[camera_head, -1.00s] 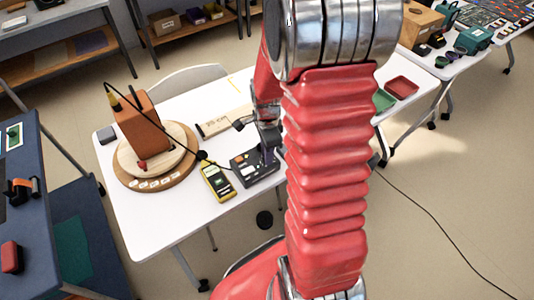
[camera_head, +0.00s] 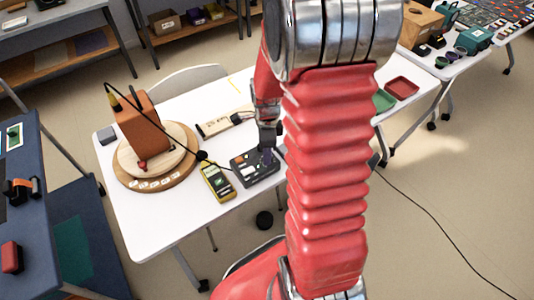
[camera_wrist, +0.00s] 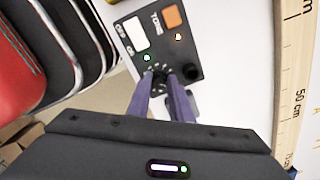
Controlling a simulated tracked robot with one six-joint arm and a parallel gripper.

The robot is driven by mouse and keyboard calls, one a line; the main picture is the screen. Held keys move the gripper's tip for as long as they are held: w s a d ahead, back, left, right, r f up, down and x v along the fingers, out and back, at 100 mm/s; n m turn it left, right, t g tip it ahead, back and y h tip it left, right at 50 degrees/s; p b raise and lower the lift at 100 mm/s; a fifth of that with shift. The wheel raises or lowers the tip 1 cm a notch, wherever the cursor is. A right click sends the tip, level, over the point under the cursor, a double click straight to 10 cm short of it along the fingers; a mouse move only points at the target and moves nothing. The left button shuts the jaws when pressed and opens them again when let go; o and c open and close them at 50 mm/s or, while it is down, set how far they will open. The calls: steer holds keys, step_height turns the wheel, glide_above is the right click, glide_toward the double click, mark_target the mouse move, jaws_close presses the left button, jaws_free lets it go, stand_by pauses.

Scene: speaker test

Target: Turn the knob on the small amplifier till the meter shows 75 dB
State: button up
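The amplifier (camera_head: 255,168) is a small dark box on the white table, and it shows in the wrist view (camera_wrist: 190,52) with a white switch, an orange button, lit lamps and a second dark knob. My gripper (camera_wrist: 161,78) points down at it, its two purple fingers on either side of a dark knob (camera_wrist: 160,77) ringed by white ticks. A gap shows between the fingers; whether they press on the knob is unclear. The yellow meter (camera_head: 217,181) lies left of the amplifier with a greenish screen too small to read. An orange-brown speaker (camera_head: 143,122) stands on a round wooden board.
A dark cable crosses from the speaker's side toward the amplifier. The table's front left (camera_head: 150,225) is bare. Green and red trays (camera_head: 402,88) lie at the right.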

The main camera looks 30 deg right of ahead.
steer(key=o, duration=0.4)
step_height(320, 180, up, 14)
steer(key=shift+f, duration=0.15)
stand_by(0.6)
stand_by(0.5)
steer(key=s+a+r+n+t, duration=0.2)
steer(key=s+a+r+n, duration=0.2)
steer(key=n, duration=0.4)
steer(key=s+a+r+n+t, duration=0.1)
steer(key=s+a+r+n, duration=0.2)
steer(key=a+n, duration=0.4)
steer(key=s+a+r+n+t, duration=0.2)
steer(key=s+a+r+n, duration=0.2)
steer(key=n, duration=0.5)
steer(key=shift+s+a+r+t, duration=0.3)
steer(key=shift+s+a+r, duration=0.05)
steer(key=shift+s+a, duration=0.3)
